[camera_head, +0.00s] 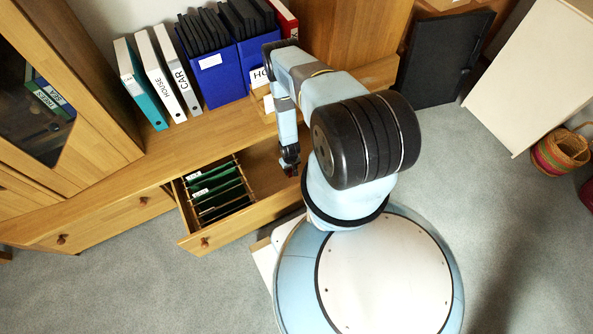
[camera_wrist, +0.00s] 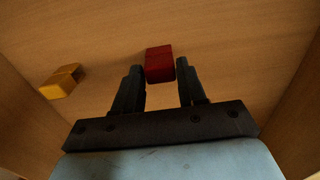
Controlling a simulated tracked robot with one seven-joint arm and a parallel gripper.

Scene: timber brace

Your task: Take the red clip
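The red clip (camera_wrist: 159,64) is a small dark red block on the wooden drawer floor in the wrist view. My gripper (camera_wrist: 160,72) points down at it with its two black fingers apart, one on each side of the clip. The gaps between fingers and clip are very narrow, and I cannot tell whether either finger touches it. In the head view my gripper (camera_head: 289,166) reaches down into the open drawer (camera_head: 257,215), with a bit of red at its tip.
A yellow clip (camera_wrist: 60,82) lies to the left in the wrist view. Green hanging files (camera_head: 217,190) fill the drawer's left part. Drawer walls rise on both sides. Binders (camera_head: 168,75) and blue file boxes (camera_head: 215,75) stand on the cabinet top above.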

